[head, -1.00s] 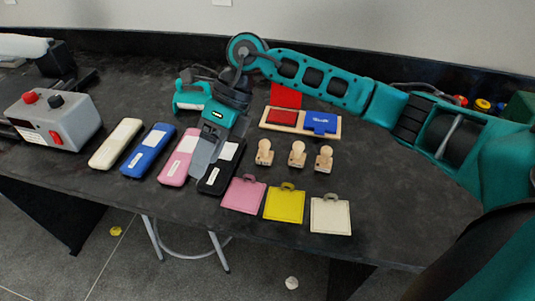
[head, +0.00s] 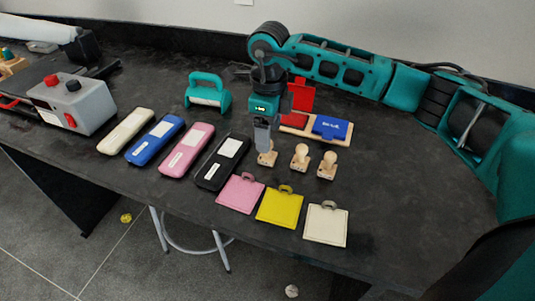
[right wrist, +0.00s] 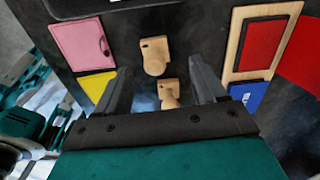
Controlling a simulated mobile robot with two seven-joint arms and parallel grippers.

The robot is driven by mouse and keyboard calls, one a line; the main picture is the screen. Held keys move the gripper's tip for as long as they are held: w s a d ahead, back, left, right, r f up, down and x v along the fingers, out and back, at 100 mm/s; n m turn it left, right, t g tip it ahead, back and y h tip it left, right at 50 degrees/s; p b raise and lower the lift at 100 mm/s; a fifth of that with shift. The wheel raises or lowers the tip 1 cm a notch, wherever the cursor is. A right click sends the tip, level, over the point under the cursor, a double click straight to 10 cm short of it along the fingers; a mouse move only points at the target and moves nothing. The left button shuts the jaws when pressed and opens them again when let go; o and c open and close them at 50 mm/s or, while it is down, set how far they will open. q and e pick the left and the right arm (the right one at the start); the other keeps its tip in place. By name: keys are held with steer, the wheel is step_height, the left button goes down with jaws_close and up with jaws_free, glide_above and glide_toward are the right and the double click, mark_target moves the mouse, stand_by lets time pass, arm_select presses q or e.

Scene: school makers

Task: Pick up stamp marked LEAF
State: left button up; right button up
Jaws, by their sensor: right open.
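Three wooden stamps with round knob handles stand in a row on the dark table: a left one (head: 267,159), a middle one (head: 300,157) and a right one (head: 327,165). No LEAF marking can be read on them. My right gripper (head: 264,147) points down at the left stamp, partly covering it. In the right wrist view the open, empty jaws (right wrist: 160,75) are on either side of the left stamp (right wrist: 154,56) and middle stamp (right wrist: 170,95); whether they are level with them I cannot tell. The right stamp is hidden there. My left gripper is not in view.
A wooden tray (head: 345,139) with red and blue ink pads lies behind the stamps. Pink (head: 240,195), yellow (head: 279,208) and white tags (head: 325,226) lie in front. Several flat cases, including a black one (head: 222,163), lie left. Table right of the stamps is clear.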

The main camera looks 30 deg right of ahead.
steer(key=shift+s+a+f, duration=0.1)
steer(key=shift+a+f, duration=0.05)
steer(key=shift+f, duration=1.35)
steer(key=shift+s+a+f, duration=0.1)
steer(key=shift+f, duration=1.4)
steer(key=c, duration=1.1)
steer(key=shift+c, duration=0.2)
steer(key=shift+r, duration=0.1)
